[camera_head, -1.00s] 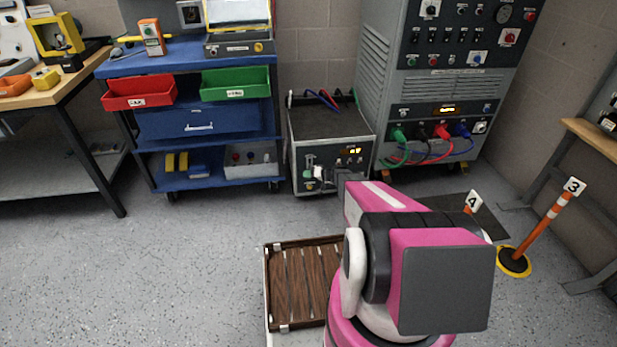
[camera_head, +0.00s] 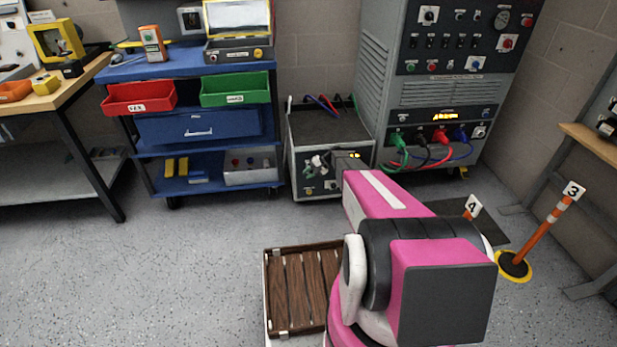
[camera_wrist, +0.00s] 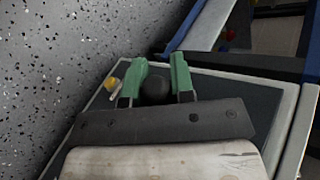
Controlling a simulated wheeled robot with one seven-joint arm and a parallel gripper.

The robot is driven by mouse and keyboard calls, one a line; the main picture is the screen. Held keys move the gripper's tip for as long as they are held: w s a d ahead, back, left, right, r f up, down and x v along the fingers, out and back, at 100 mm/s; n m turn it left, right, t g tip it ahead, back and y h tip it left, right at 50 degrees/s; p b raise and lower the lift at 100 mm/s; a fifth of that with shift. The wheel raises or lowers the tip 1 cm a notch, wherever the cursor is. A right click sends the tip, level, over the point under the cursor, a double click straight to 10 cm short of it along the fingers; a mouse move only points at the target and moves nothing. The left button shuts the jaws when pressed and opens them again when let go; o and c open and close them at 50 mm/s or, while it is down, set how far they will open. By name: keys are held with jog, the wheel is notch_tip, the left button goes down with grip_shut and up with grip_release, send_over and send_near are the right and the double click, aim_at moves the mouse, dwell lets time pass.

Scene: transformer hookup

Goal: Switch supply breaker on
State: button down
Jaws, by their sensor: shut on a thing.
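A grey floor-standing unit (camera_head: 330,124) has a front panel with a lit yellow display and several controls, partly hidden by my arm. In the wrist view its panel (camera_wrist: 245,95) fills much of the picture. My gripper (camera_wrist: 160,72) is at this panel, its two green fingers shut on a black rounded knob (camera_wrist: 155,91). I cannot tell from these views whether this knob is the supply breaker's handle or which position it is in. A small yellow part (camera_wrist: 111,84) shows beside the left finger. In the head view my gripper (camera_head: 318,162) is small, at the unit's front.
A tall grey cabinet (camera_head: 412,97) with switches, an orange display and coloured cables stands at the right. A blue trolley (camera_head: 203,126) stands at the left. A wooden slatted pallet (camera_head: 292,292) lies in front. Numbered orange posts (camera_head: 545,233) stand at the right.

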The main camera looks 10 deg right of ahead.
jog(key=shift+w+r+m+g, duration=0.25)
jog(key=shift+r+m+g, duration=0.2)
jog(key=shift+g, duration=0.25)
jog(key=shift+r, duration=0.1)
jog(key=c, duration=1)
grip_release()
jog(key=shift+o, duration=0.2)
jog(key=shift+d, duration=0.15)
jog(key=v, duration=1)
jog(key=shift+d+r, duration=0.2)
jog(key=s+a+r+n+h, duration=0.1)
jog(key=s+r, duration=0.4)
jog(key=s, duration=0.7)
jog(key=s+a+r+n+h, duration=0.2)
jog(key=s+a+r+h, duration=0.2)
jog(key=s, duration=0.9)
jog(key=s+a+r+n+t+h, duration=0.1)
jog(key=s+r+h, duration=0.4)
jog(key=s, duration=0.7)
notch_tip(320, 180, up, 3)
jog(key=shift+s+a+f+n+h, duration=0.1)
jog(key=shift+s+a+n+h, duration=0.2)
jog(key=shift+a+n, duration=0.45)
